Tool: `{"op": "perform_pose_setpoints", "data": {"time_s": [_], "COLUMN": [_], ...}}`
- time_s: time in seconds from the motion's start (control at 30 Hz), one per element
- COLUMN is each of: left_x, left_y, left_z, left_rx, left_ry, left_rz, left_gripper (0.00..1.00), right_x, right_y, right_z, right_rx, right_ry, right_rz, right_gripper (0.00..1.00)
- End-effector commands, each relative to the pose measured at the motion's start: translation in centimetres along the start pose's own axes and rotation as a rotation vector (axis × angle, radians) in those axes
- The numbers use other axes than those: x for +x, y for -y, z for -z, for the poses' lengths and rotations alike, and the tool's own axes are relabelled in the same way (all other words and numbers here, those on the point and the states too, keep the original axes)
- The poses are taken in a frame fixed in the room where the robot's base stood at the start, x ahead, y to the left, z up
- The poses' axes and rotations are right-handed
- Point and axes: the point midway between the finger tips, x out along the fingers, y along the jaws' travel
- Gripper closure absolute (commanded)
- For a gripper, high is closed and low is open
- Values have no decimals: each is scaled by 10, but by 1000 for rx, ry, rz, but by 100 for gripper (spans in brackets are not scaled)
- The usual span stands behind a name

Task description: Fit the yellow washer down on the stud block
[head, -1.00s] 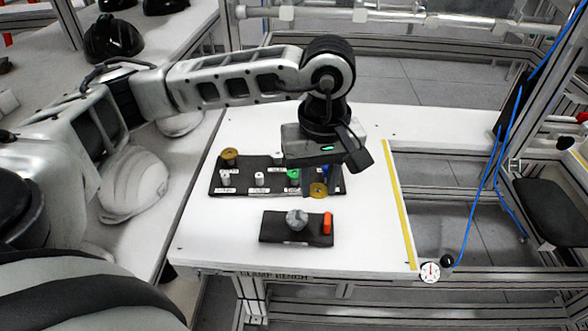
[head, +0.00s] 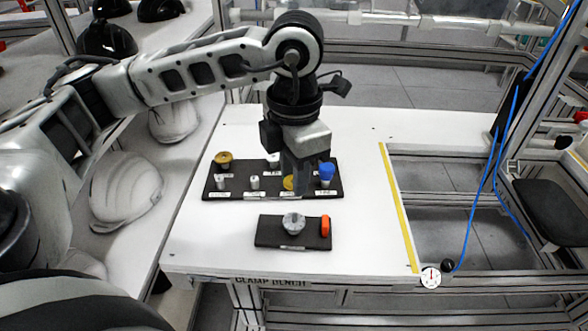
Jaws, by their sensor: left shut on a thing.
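My left gripper (head: 298,182) points down over the right half of a long dark board with labelled parts (head: 236,194). It is shut on the yellow washer (head: 288,184), which shows only partly at the fingertips; the fingers hide the rest. I cannot tell whether the washer touches the board. In front of the board lies a smaller dark block (head: 268,232) with a grey round part (head: 293,222) and an upright orange part (head: 325,226). Which of these is the stud block I cannot tell for sure. My right gripper is not in view.
On the board stand a brownish-yellow round part (head: 223,159), a blue part (head: 327,172) and small grey parts (head: 255,182). A yellow strip (head: 399,207) marks the white table's right side. White helmet shells (head: 125,187) lie at left. The table right of the board is clear.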

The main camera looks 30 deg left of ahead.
Motion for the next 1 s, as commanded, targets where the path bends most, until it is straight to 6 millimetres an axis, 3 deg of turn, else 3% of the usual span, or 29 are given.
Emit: {"op": "perform_pose_setpoints", "data": {"time_s": [0.23,0.7,1.0], "left_x": [5,48,58], "left_y": [0,1,1], "left_z": [0,0,0], "left_rx": [1,3,3], "left_ry": [0,0,0], "left_rz": [2,3,3], "left_gripper": [92,92,92], "right_x": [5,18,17], "right_y": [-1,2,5], "right_z": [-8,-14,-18], "right_rx": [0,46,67], "right_ry": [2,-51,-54], "right_rz": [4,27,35], "right_gripper": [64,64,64]}}
